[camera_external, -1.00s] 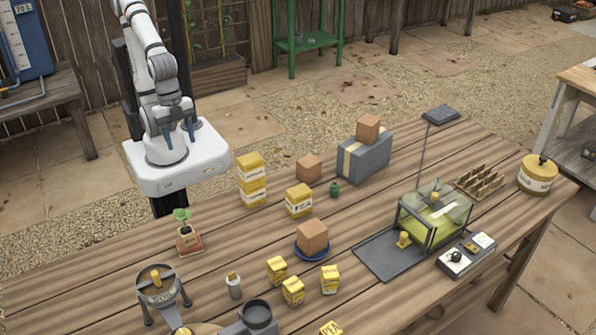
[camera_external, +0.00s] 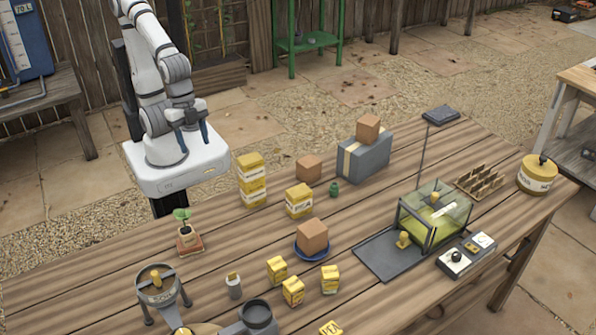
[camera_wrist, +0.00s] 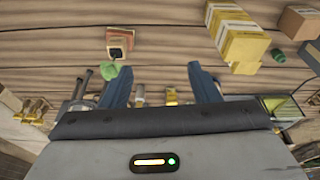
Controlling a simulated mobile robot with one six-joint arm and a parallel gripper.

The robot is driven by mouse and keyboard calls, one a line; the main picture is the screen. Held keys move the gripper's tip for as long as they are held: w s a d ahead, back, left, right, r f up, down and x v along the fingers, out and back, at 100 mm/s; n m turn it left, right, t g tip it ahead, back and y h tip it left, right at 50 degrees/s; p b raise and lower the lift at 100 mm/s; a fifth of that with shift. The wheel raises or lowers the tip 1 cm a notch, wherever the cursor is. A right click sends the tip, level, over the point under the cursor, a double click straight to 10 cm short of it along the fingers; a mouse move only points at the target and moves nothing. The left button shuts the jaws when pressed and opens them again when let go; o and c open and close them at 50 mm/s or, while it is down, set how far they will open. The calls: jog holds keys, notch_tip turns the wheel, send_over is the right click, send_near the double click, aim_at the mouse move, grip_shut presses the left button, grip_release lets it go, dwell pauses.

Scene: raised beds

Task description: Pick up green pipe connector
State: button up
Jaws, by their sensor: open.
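The green pipe connector (camera_external: 334,188) is a small dark green piece on the wooden table, between a stacked-looking yellow box and the grey case. In the wrist view a small green piece (camera_wrist: 278,55), seemingly the same connector, shows at the upper right, beside the yellow and brown boxes. My gripper (camera_external: 194,146) is open and empty, with blue fingers, above my white base at the table's far left edge. It is well to the left of the connector and higher. In the wrist view my gripper (camera_wrist: 160,72) has its fingers spread wide.
Near the connector stand yellow packets (camera_external: 299,201), a brown block (camera_external: 309,168) and a grey case (camera_external: 366,160). A tall yellow stack (camera_external: 252,180) and a potted seedling (camera_external: 189,240) lie nearer my arm. A glass tank (camera_external: 434,214) stands to the right.

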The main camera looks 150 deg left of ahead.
jog(key=w+a+f+n, duration=0.2)
jog(key=w+a+n, duration=0.1)
jog(key=w+a, duration=0.6)
jog(key=n+g+y+b, duration=0.1)
jog(key=n+g+b, duration=0.15)
jog(key=n, duration=0.25)
send_over(334, 184)
jog(key=shift+t, duration=0.35)
notch_tip(334, 184, down, 15)
jog(key=shift+f, duration=0.1)
jog(key=shift+a+f, duration=0.1)
jog(key=shift+f, duration=0.2)
notch_tip(334, 184, down, 6)
jog(key=shift+f+p, duration=0.1)
jog(key=shift+p, duration=0.5)
jog(key=shift+f, duration=0.55)
jog(key=c, duration=1)
